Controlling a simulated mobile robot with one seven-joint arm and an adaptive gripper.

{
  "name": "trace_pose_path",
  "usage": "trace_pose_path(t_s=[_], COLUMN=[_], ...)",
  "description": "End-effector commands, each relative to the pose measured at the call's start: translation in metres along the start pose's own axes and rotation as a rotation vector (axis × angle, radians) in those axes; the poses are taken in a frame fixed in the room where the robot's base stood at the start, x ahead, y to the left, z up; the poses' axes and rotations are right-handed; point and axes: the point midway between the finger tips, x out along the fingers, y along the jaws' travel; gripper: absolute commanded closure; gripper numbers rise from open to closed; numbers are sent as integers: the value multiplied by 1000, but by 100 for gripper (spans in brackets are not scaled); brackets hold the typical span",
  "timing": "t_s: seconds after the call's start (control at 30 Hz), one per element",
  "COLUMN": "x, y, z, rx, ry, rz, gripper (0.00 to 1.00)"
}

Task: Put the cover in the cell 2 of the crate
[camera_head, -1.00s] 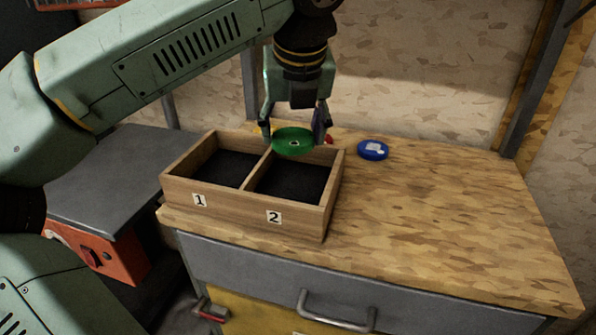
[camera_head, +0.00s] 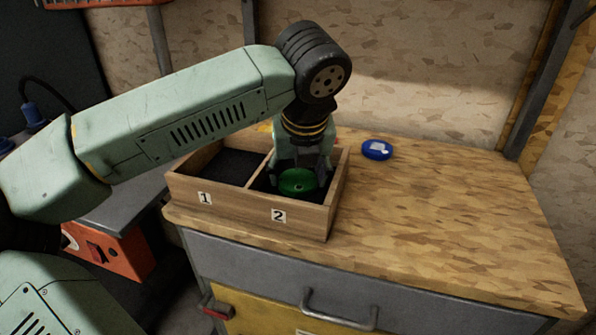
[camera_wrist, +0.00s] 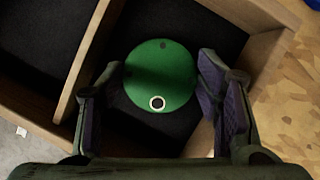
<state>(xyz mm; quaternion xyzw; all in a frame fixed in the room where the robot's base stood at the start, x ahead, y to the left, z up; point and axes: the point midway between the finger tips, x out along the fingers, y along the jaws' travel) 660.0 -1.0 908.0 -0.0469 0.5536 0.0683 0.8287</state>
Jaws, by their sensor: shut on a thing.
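The cover is a green round disc (camera_head: 297,182) with a small pale-ringed hole near its edge. It also shows in the wrist view (camera_wrist: 160,72). My gripper (camera_head: 299,168) is shut on the cover and points down inside cell 2 of the wooden crate (camera_head: 235,209). Cell 2 is the right compartment, with a dark floor and a "2" label on the front wall. The cover is below the rim level in that cell. I cannot tell whether it touches the floor. Cell 1 (camera_head: 232,165), at the left, looks empty.
A blue round lid (camera_head: 376,149) lies on the wooden worktop (camera_head: 440,210) right of the crate. The worktop is clear to the right and front. The divider and right wall of the crate stand close to my fingers. A wall rises behind.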

Motion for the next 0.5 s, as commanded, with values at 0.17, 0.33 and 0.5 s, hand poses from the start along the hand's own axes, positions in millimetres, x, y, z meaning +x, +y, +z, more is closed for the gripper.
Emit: trace_pose_path(t_s=[0.17, 0.33, 0.5], x=[1, 1, -2], y=[0, 0, 0], z=[0, 0, 1], rx=[0, 0, 0], ry=[0, 0, 0], rz=[0, 0, 0], gripper=[33, 33, 33])
